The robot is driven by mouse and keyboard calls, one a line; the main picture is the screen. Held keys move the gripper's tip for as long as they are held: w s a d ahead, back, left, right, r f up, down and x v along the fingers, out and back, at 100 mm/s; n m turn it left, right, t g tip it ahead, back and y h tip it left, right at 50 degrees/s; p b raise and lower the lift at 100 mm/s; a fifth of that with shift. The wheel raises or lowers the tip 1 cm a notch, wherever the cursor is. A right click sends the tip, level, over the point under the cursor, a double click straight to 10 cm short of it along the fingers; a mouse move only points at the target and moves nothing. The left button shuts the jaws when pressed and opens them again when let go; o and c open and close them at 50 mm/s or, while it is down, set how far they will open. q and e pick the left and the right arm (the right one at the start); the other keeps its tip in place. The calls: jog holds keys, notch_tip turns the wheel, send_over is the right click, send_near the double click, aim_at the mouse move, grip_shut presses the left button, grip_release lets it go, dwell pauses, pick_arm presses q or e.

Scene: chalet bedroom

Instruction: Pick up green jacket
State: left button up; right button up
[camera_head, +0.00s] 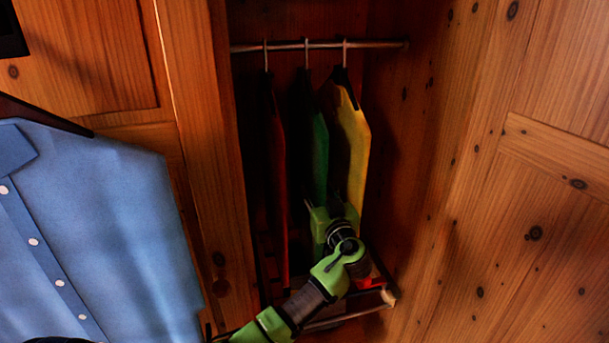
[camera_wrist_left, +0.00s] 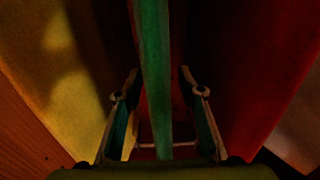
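The green jacket (camera_head: 320,160) hangs from the rail in the wardrobe, between a red garment and a yellow one. My left gripper (camera_head: 325,215) reaches into the wardrobe at the jacket's lower part, and my own wrist partly hides it. In the left wrist view the green jacket (camera_wrist_left: 154,70) runs edge-on between the two fingers of my left gripper (camera_wrist_left: 158,95). The fingers are apart, with a gap on each side of the cloth. My right gripper is not seen.
The red garment (camera_head: 277,180) hangs left of the green jacket and the yellow garment (camera_head: 352,140) close on its right. The rail (camera_head: 380,44) runs above. A low rack (camera_head: 388,297) lies below. A blue shirt (camera_head: 100,220) hangs outside at the left. Wooden walls flank the opening.

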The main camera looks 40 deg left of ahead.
aim_at(304, 159)
pick_arm(q)
jog(key=shift+p+x, duration=0.35)
jog(key=shift+x, duration=1.15)
grip_shut()
jog(key=shift+d+r, duration=0.1)
